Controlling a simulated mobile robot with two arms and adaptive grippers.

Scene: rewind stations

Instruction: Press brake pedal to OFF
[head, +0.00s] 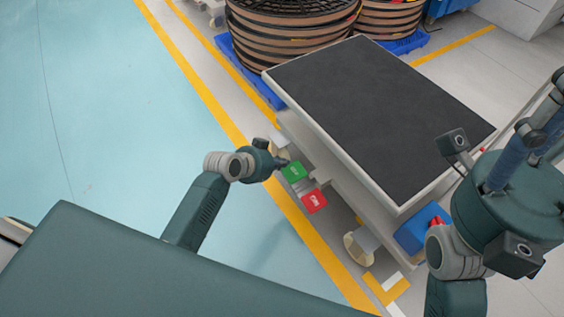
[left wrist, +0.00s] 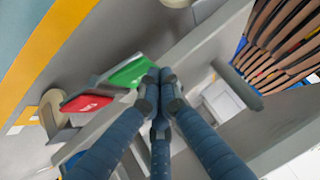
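A green pedal (head: 294,172) and a red pedal (head: 314,201) stick out low on the near side of a cart with a dark top. Both have small white lettering that I cannot read surely. In the left wrist view the green pedal (left wrist: 128,71) and red pedal (left wrist: 86,102) lie side by side. My left gripper (head: 286,161) is just beside the green pedal. Its fingertips (left wrist: 158,82) are together, with nothing seen between them, and overlap the green pedal's edge. I cannot tell whether they touch it. My right gripper (head: 545,108) is raised at the right, its fingers partly cut off.
The cart's dark top (head: 380,110) fills the middle. Large ringed reels (head: 290,38) on blue pallets stand behind it. A caster wheel (head: 360,247) and a blue box (head: 418,232) are at its near end. The blue-green floor (head: 110,110) at left is clear.

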